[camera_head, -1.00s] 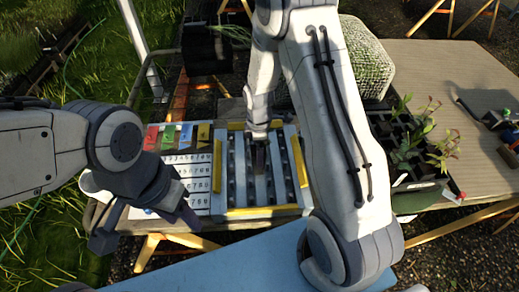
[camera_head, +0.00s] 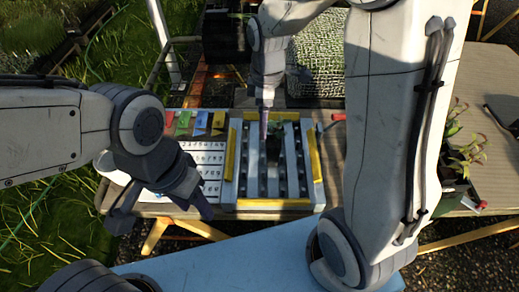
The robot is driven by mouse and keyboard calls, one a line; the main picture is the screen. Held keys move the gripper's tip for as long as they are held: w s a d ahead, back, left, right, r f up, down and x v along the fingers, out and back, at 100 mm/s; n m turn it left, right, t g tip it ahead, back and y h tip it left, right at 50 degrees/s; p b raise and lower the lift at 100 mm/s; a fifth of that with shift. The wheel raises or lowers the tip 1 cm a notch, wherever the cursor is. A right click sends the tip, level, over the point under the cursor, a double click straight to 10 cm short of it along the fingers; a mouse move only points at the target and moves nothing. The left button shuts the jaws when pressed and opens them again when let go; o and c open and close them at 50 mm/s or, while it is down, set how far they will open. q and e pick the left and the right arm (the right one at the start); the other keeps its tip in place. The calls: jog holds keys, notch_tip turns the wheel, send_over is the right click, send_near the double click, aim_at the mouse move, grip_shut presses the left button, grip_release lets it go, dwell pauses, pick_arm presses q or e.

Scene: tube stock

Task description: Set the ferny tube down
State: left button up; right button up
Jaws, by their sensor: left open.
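A grey rack (camera_head: 232,180) with yellow edge strips and several dark slotted rows stands on the table. My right gripper (camera_head: 265,130) points down over its far middle part, seen narrow and edge-on, so its jaw opening is unclear. A small dark tube-like piece (camera_head: 274,149) shows at the rack just below and beside that gripper. I cannot make out fern leaves on it, nor whether the gripper touches it. My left gripper (camera_head: 164,217) is open and empty at the table's front left, in front of the number cards.
Number cards (camera_head: 208,172) and coloured tags (camera_head: 185,122) lie left of the rack. A red-tipped item (camera_head: 338,117) lies right of it. Leafy plants (camera_head: 462,150) stand at the right, partly behind my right arm. A woven grey-green block (camera_head: 316,65) is behind the rack.

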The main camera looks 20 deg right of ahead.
jog(key=s+a+r+m, duration=0.2)
jog(key=s+a, duration=0.3)
jog(key=s, duration=0.5)
jog(key=s+a+r+m, duration=0.2)
jog(key=s+a+m, duration=0.2)
jog(key=s, duration=0.7)
jog(key=shift+a+r+y, duration=0.35)
jog(key=shift+y, duration=0.05)
